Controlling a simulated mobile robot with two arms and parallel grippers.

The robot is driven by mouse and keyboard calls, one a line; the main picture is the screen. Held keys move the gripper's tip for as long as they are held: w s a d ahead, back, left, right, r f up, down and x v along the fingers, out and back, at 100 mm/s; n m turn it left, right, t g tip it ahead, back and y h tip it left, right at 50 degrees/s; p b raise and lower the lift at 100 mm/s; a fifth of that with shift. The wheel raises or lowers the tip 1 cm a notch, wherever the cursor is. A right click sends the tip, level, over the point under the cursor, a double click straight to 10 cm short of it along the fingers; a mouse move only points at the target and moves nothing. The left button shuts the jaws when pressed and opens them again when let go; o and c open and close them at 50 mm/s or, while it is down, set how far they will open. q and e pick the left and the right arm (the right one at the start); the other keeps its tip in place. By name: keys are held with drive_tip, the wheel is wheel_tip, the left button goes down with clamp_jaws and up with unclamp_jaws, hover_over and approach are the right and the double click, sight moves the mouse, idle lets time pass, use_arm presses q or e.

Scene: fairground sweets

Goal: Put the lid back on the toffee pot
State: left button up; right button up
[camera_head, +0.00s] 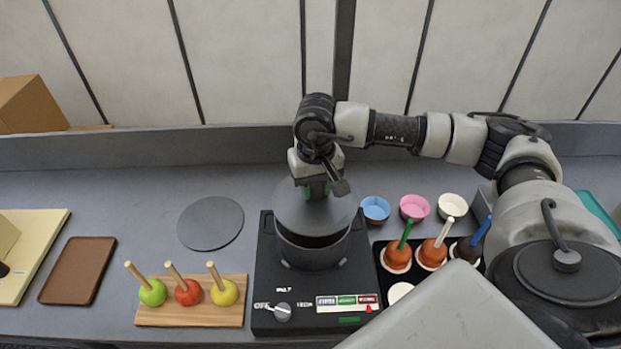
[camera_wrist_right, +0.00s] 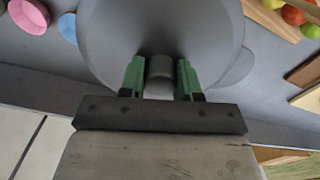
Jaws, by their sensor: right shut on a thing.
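The dark toffee pot (camera_head: 312,258) stands on a black hob (camera_head: 266,262) in the middle of the counter in the head view. My right gripper (camera_head: 316,190) is above it, shut on the knob of the round grey lid (camera_head: 291,212). In the wrist view the green fingertips (camera_wrist_right: 160,75) sit on both sides of the knob, and the lid (camera_wrist_right: 160,25) spreads out beyond them. The lid is over the pot, and a dark gap shows between them at the front. The pot's back rim is hidden by the lid. My left gripper is not in view.
A flat grey disc (camera_head: 211,223) lies left of the hob. A wooden board (camera_head: 190,318) with three apples on sticks is in front of it. A brown tray (camera_head: 78,270) lies further left.

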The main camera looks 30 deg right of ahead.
drive_tip(key=shift+w+f+b, duration=0.1)
drive_tip(key=shift+f+b, duration=0.2)
drive_tip(key=shift+f, duration=0.6)
drive_tip(key=f, duration=0.1)
drive_tip(key=f+b, duration=0.2)
drive_tip(key=shift+w+f, duration=0.25)
drive_tip(key=shift+w, duration=0.05)
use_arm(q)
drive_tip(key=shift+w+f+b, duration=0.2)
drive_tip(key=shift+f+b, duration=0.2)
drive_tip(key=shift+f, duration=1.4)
use_arm(e)
drive_tip(key=shift+f, duration=0.1)
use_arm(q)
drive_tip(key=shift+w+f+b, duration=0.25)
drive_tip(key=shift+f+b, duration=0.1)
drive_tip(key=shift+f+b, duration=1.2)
use_arm(e)
drive_tip(key=shift+f, duration=0.15)
drive_tip(key=o, duration=1.6)
drive_tip(key=shift+s, duration=0.1)
drive_tip(key=shift+c, duration=0.2)
